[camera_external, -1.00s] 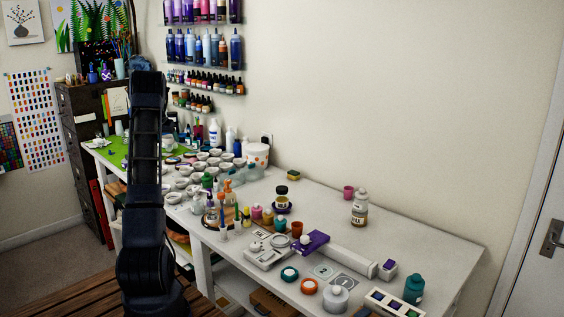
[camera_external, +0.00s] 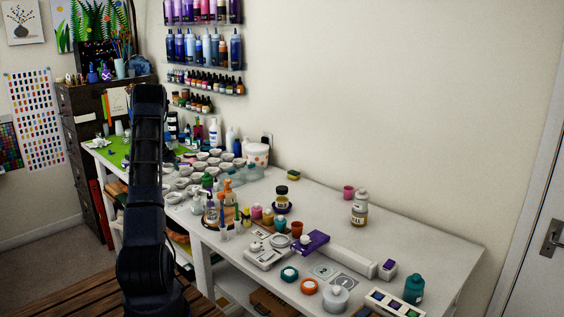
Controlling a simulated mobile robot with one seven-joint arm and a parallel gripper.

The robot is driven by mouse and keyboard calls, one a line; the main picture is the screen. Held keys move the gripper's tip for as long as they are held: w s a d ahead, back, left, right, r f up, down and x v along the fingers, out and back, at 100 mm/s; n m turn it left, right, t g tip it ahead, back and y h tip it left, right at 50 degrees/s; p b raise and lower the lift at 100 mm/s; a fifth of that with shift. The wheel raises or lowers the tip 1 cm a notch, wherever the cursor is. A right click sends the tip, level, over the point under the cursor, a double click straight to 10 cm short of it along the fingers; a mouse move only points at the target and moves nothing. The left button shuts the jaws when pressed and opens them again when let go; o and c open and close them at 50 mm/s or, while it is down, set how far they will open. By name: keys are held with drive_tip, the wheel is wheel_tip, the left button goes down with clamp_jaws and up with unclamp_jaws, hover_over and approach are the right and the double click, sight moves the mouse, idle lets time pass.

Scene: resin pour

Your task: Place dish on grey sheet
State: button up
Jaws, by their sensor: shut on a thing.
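Several small white dishes (camera_external: 196,180) stand in a cluster on the white table, left of its middle. I cannot tell which one is the task's dish. My dark arm rises at the left of the picture, in front of the table's left end. My gripper does not show; the arm hides it and anything in it.
A scale (camera_external: 267,254), a purple object (camera_external: 311,242) and a long white roll (camera_external: 347,261) lie near the sheets. The back right tabletop is mostly clear.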

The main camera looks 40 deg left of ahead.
sight(171, 180)
drive_tip(key=shift+f, duration=2.2)
drive_tip(key=shift+f, duration=0.15)
drive_tip(key=o, duration=0.7)
drive_tip(key=shift+o, duration=0.2)
drive_tip(key=shift+r, duration=0.3)
drive_tip(key=v, duration=1.1)
drive_tip(key=shift+s+d+r, duration=0.2)
drive_tip(key=shift+r, duration=0.05)
